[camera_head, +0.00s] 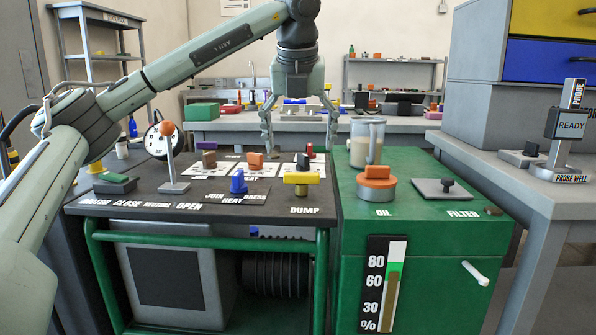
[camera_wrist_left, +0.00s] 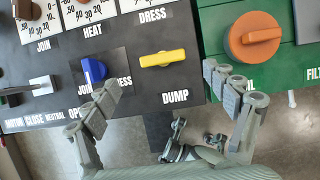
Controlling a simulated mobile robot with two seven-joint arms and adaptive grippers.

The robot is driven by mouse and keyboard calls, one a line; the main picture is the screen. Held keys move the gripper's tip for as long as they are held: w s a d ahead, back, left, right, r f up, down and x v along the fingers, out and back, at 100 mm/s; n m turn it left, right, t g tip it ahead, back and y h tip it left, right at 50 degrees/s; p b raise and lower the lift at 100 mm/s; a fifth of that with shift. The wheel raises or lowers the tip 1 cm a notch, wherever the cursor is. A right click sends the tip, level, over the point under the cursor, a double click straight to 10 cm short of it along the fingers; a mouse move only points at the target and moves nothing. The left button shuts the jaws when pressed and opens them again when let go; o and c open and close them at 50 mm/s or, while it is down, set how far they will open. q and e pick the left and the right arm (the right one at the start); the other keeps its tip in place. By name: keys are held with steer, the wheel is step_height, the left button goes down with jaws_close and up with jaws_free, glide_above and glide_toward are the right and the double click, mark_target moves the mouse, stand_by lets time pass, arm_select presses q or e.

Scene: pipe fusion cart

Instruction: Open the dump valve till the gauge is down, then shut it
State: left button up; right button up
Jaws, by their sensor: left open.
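The dump valve has a yellow bar handle (camera_head: 301,178) on the dark cart top, above the word DUMP. The handle lies crosswise, left to right; it also shows in the left wrist view (camera_wrist_left: 163,59). My left gripper (camera_head: 299,148) is open and empty, its fingers pointing down above and behind the valve. In the left wrist view the spread fingers (camera_wrist_left: 163,82) stand either side of the DUMP label, with the handle uncovered.
A blue knob (camera_head: 238,182) sits close left of the valve. The lever (camera_head: 172,157) stands upright farther left. On the green cabinet (camera_head: 440,250) at right are an orange oil cap (camera_head: 376,180), a clear jug (camera_head: 366,143) and a level strip (camera_head: 383,285).

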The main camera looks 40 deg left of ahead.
mark_target(302, 174)
arm_select(q)
steer(key=x, duration=0.7)
steer(key=shift+d+f+b, duration=0.15)
steer(key=shift+b, duration=0.2)
arm_select(e)
steer(key=shift+s+d+r+t, duration=0.2)
steer(key=shift+d+r+t, duration=0.1)
steer(key=shift+r+t, duration=0.5)
arm_select(q)
steer(key=shift+c, duration=0.4)
steer(key=c, duration=1.1)
steer(key=shift+o, duration=0.2)
